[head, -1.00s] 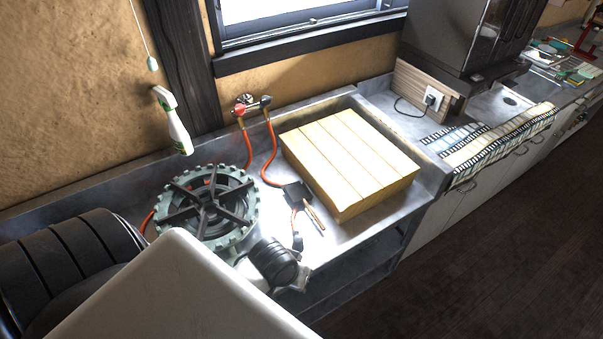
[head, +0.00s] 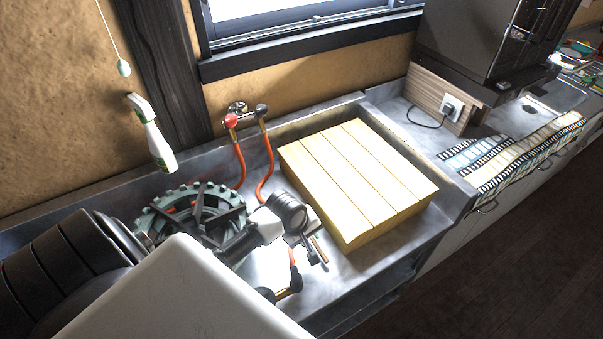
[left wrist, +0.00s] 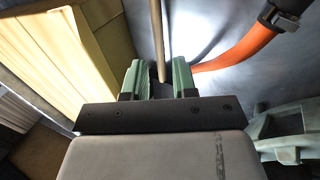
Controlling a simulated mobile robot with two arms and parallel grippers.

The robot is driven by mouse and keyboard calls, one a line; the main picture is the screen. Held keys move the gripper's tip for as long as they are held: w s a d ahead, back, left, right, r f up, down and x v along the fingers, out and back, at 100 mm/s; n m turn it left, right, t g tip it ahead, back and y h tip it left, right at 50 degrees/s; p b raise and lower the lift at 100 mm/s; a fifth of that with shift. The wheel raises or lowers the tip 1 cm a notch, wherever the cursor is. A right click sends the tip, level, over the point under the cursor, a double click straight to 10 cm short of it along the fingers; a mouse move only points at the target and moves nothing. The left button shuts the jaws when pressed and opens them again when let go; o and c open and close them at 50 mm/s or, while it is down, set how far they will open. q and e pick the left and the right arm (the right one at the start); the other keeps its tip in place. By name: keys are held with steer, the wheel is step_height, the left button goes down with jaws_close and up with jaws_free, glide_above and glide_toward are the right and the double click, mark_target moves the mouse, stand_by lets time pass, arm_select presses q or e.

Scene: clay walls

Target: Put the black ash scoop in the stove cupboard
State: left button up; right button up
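The black ash scoop lies on the metal counter between the gas ring and the wooden slatted block. In the head view its wooden handle (head: 319,249) shows, while my left gripper (head: 307,242) covers most of its black part. In the left wrist view the handle (left wrist: 157,38) runs up between the two green fingertips of my left gripper (left wrist: 158,82). The fingers are apart, with a gap on each side of the handle. The scoop's pan is hidden there. I cannot make out a stove cupboard in these views. My right gripper is not in view.
The slatted block (head: 350,180) stands right of the scoop. The green gas ring (head: 185,212), red hoses (head: 266,170) and valves lie left and behind. A spray bottle (head: 152,135) is near the wall. A black appliance (head: 480,45) stands farther right. Floor (head: 500,270) is clear.

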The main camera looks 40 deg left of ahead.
mark_target(316, 244)
arm_select(q)
steer(key=shift+w+d+f, duration=0.15)
steer(key=shift+f, duration=0.25)
steer(key=shift+w+f, duration=0.1)
steer(key=shift+f, duration=0.2)
steer(key=x, duration=0.4)
steer(key=shift+w+f, duration=0.1)
steer(key=shift+f, duration=0.05)
steer(key=shift+d+f, duration=0.1)
steer(key=shift+f, duration=0.2)
steer(key=shift+w+f, duration=0.15)
steer(key=c, duration=0.4)
jaws_close()
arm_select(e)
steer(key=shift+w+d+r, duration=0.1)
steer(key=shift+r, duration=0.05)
